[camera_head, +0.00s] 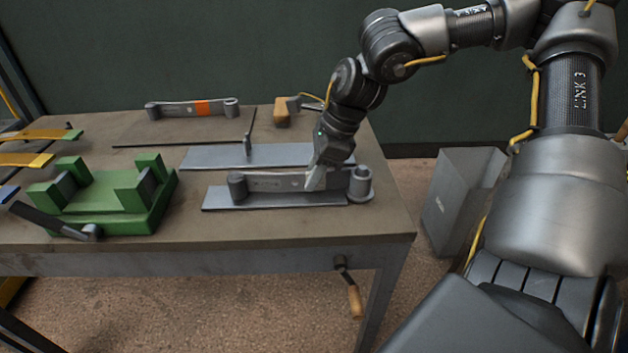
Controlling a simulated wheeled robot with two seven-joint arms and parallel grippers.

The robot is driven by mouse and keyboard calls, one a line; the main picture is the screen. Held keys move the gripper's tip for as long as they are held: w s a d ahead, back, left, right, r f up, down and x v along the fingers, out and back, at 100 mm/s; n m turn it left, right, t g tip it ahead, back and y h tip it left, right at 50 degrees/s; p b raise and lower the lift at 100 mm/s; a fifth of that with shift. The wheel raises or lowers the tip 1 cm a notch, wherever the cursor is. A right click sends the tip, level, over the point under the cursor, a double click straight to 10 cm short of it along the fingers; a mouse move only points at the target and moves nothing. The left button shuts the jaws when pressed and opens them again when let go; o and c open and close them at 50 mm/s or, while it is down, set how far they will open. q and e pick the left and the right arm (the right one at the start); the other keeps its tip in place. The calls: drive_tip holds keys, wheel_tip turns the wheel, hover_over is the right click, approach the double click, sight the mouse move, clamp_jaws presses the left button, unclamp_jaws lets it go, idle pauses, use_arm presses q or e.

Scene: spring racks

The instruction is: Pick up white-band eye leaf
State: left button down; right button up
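A dark grey eye leaf (275,182) with a rolled eye at each end lies along a flat grey steel strip (240,202) at the front right of the bench. My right gripper (317,178) reaches down onto this leaf, right of its middle. A pale patch shows there; I cannot tell whether it is a white band or a fingertip. The fingers hide that part of the leaf, and whether they are closed on it is unclear. My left gripper is out of view.
A green clamp fixture (120,205) with a dark lever stands at the front left. A second grey strip (215,158) with an upright pin lies behind the leaf. A wooden-headed mallet (282,112) lies at the back right. A grey bin (465,200) stands right of the bench (330,228).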

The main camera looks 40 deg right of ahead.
clamp_jaws()
drive_tip(key=shift+w, duration=0.1)
drive_tip(key=shift+r, duration=0.1)
wheel_tip(320, 180, up, 10)
drive_tip(key=shift+f+p, duration=0.15)
drive_tip(key=shift+p, duration=0.15)
drive_tip(key=shift+d, duration=0.1)
